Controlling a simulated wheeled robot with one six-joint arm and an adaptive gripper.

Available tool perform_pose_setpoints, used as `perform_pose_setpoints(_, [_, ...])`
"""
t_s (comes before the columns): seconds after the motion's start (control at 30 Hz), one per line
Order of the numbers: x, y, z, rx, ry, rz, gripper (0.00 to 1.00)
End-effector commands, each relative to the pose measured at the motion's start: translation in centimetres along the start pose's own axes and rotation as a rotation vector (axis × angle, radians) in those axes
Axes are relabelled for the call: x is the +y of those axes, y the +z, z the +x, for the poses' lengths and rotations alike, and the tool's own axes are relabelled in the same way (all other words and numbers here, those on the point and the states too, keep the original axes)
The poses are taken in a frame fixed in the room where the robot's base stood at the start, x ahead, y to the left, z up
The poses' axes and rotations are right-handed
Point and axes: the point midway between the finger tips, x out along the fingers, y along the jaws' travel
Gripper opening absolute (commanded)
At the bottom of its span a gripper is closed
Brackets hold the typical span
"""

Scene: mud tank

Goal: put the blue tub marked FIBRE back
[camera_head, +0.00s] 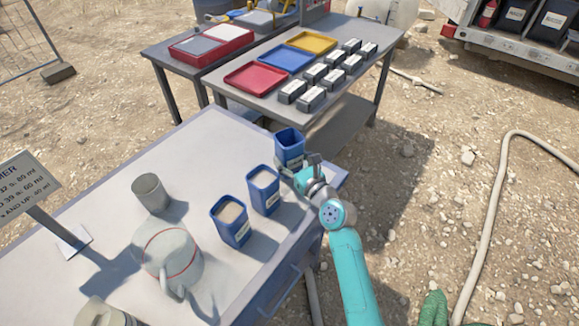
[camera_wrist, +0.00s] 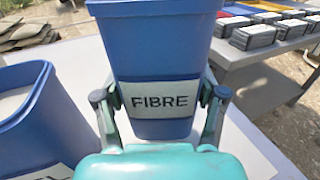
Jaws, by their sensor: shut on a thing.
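The blue tub marked FIBRE (camera_head: 289,143) is at the far right end of the pale table, and its label faces me in the wrist view (camera_wrist: 165,60). My gripper (camera_head: 303,172) is shut on it, with one finger on each side at label height in the wrist view (camera_wrist: 160,100). The tub looks upright. Its inside shows dark blue, and I cannot see any contents. I cannot tell whether its base touches the table. Two similar blue tubs with pale fill stand in a row to its left, a nearer one (camera_head: 231,222) and a middle one (camera_head: 263,190).
The pale table (camera_head: 190,150) also holds a grey cup (camera_head: 150,192), a clear jug with a red line (camera_head: 168,258) and a sign (camera_head: 22,188). A grey table behind holds a red tray (camera_head: 256,78), a blue tray, a yellow tray and several labelled blocks (camera_head: 312,98). The pale table's back left is clear.

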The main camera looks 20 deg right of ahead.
Motion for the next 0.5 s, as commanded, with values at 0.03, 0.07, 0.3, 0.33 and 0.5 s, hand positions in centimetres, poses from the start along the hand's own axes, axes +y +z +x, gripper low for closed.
perform_pose_setpoints(0.03, [0.0, -0.4, 0.0, 0.000, 0.000, 0.001, 0.17])
perform_pose_setpoints(0.07, [0.0, -0.6, 0.0, 0.000, 0.000, 0.002, 0.17])
perform_pose_setpoints(0.3, [0.0, -3.5, 0.0, 0.000, -0.001, 0.002, 0.17])
perform_pose_setpoints(0.33, [0.0, -3.7, 0.0, 0.000, -0.001, 0.001, 0.17])
perform_pose_setpoints(0.5, [0.0, -3.9, 0.0, -0.001, -0.001, 0.000, 0.17])
